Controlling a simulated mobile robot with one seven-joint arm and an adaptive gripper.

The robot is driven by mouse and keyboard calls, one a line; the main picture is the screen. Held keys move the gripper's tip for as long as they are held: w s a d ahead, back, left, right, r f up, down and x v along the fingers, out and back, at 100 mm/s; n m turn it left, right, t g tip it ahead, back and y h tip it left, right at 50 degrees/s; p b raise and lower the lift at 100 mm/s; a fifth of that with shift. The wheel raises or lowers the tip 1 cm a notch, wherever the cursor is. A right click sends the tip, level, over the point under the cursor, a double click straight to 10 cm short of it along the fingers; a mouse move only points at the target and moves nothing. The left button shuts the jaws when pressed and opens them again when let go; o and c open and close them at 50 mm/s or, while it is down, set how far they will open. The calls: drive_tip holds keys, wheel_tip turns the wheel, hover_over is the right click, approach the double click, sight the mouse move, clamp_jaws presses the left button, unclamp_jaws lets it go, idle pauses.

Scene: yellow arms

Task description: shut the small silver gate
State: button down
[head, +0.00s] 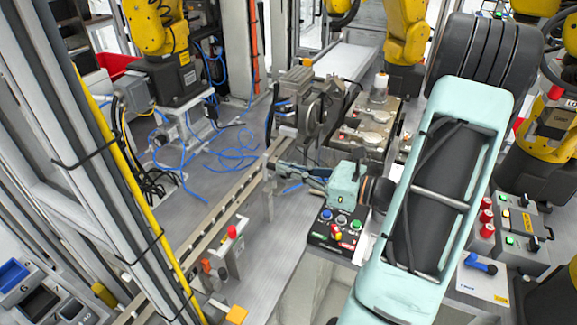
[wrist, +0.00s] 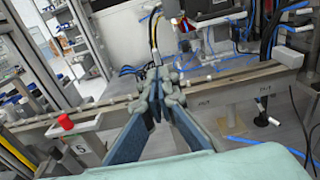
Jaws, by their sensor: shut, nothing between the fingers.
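My gripper (head: 277,170) reaches leftward over the long grey rail (head: 215,215) in the head view. Its blue-grey fingers are shut with nothing between them. In the wrist view the fingertips (wrist: 159,84) meet in front of the same rail (wrist: 225,88) and hide part of it. I cannot tell whether they touch the rail. I cannot single out the small silver gate with certainty. A small upright silver piece (head: 268,200) stands at the rail just below my fingertips in the head view, and I cannot tell whether it is the gate.
A button box (head: 337,228) sits below my gripper. Loose blue cables (head: 235,155) lie on the table beyond the rail. A red-capped post (head: 232,233) stands by the rail; a red knob also shows in the wrist view (wrist: 65,121). Yellow arms (head: 155,28) stand behind.

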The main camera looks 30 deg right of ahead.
drive_tip(key=r+p, duration=0.1)
drive_tip(key=g+h+p, duration=0.1)
drive_tip(key=shift+w+a+r+p, duration=0.35)
drive_tip(key=shift+p, duration=0.05)
drive_tip(key=shift+w+a+r+g+h+p, duration=0.2)
drive_tip(key=shift+g+h+p, duration=0.1)
drive_tip(key=shift+g+p, duration=0.2)
drive_tip(key=shift+w+a, duration=0.15)
drive_tip(key=shift+g+h, duration=0.5)
drive_tip(key=shift+g, duration=0.2)
drive_tip(key=w+a, duration=0.4)
drive_tip(key=w, duration=0.1)
drive_tip(key=shift+w+a, duration=0.15)
drive_tip(key=shift+w, duration=0.15)
drive_tip(key=shift+r, duration=0.15)
